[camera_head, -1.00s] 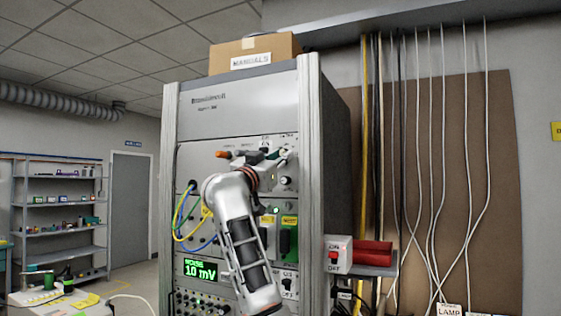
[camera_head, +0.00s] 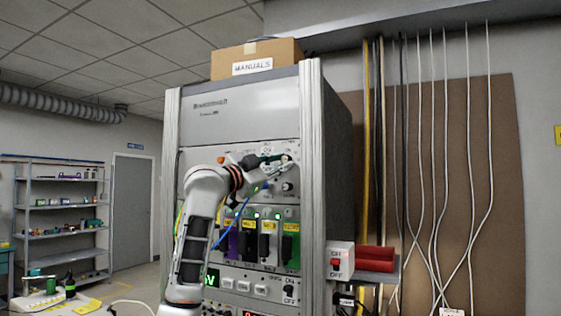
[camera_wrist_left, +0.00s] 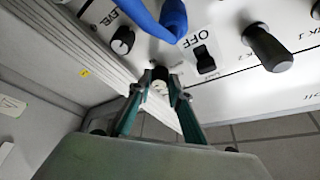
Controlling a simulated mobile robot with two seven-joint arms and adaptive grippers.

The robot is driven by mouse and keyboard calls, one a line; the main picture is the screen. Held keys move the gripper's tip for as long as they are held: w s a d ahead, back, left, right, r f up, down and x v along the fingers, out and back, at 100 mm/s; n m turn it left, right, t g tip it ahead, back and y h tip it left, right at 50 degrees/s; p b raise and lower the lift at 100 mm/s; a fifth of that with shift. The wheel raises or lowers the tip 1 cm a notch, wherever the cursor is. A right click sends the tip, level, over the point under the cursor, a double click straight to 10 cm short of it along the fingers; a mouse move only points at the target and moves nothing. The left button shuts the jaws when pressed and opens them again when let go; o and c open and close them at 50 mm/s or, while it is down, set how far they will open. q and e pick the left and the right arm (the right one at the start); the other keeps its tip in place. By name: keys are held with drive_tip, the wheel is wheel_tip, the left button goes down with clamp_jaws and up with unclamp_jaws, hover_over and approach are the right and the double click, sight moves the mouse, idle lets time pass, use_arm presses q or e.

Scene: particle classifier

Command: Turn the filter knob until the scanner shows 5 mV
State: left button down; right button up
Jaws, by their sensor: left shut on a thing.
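My left gripper (camera_head: 286,160) is at the upper right of the rack's front panel. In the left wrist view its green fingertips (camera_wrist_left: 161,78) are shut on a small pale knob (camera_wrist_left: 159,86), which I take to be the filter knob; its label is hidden. A black knob marked LEVEL (camera_wrist_left: 122,40) and a black switch marked OFF (camera_wrist_left: 204,60) are close by. The scanner display (camera_head: 212,278) is mostly covered by my left arm. Only a green "V" shows, so the value cannot be read. My right gripper is not in view.
A blue cable (camera_wrist_left: 172,18) crosses close to the fingertips. A black handle (camera_wrist_left: 268,48) sticks out nearby. Several coloured modules (camera_head: 268,242) sit below the gripper. A switch box (camera_head: 340,261) stands at the rack's right side. A manuals box (camera_head: 257,58) is on top.

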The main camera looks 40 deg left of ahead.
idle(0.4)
use_arm(q)
drive_tip(key=c, duration=2.1)
unclamp_jaws()
drive_tip(key=shift+c, duration=0.2)
drive_tip(key=shift+s, duration=0.1)
drive_tip(key=v, duration=1.1)
drive_tip(key=shift+s, duration=0.4)
drive_tip(key=shift+f, duration=0.1)
